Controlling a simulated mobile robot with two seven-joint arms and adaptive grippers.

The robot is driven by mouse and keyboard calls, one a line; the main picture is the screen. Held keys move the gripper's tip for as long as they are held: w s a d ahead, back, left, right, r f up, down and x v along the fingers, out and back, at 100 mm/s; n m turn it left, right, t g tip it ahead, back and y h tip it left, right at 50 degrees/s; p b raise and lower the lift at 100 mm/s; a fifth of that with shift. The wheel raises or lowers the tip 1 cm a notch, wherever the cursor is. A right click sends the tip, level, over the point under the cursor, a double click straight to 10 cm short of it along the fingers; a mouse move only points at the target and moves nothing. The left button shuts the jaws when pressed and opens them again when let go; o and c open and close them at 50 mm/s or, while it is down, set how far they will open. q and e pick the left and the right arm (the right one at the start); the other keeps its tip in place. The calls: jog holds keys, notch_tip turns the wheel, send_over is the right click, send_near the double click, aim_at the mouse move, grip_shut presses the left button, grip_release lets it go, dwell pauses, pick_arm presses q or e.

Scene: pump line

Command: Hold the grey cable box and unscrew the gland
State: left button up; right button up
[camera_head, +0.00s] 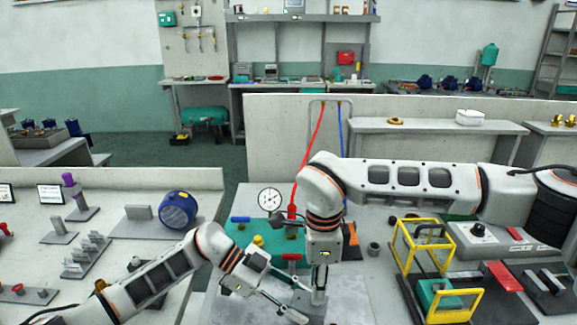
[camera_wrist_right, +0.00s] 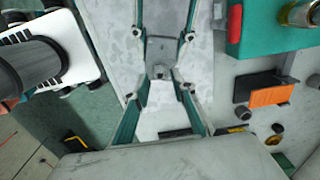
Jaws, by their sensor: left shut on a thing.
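The grey cable box (camera_head: 303,300) is small and partly hidden between my grippers at the bottom centre of the head view. My left gripper (camera_head: 302,304) reaches in from the left, its fingers shut on the box. My right gripper (camera_head: 318,296) points down just over the box's right side. In the right wrist view its teal-edged fingers (camera_wrist_right: 163,100) stand apart, with a small grey part (camera_wrist_right: 162,74) between them. I cannot make out the gland clearly, nor whether a finger touches it.
A teal plate (camera_head: 268,243) with a gauge (camera_head: 270,199) and valves stands behind the grippers. A yellow frame (camera_head: 425,250) is to the right. A blue round motor (camera_head: 178,210) and grey stands are to the left. Bare metal surface (camera_head: 355,290) lies right of the box.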

jog(key=shift+f, duration=1.15)
grip_shut()
jog(key=shift+r, duration=0.2)
jog(key=shift+r, duration=2.4)
pick_arm(q)
jog(key=o, duration=0.9)
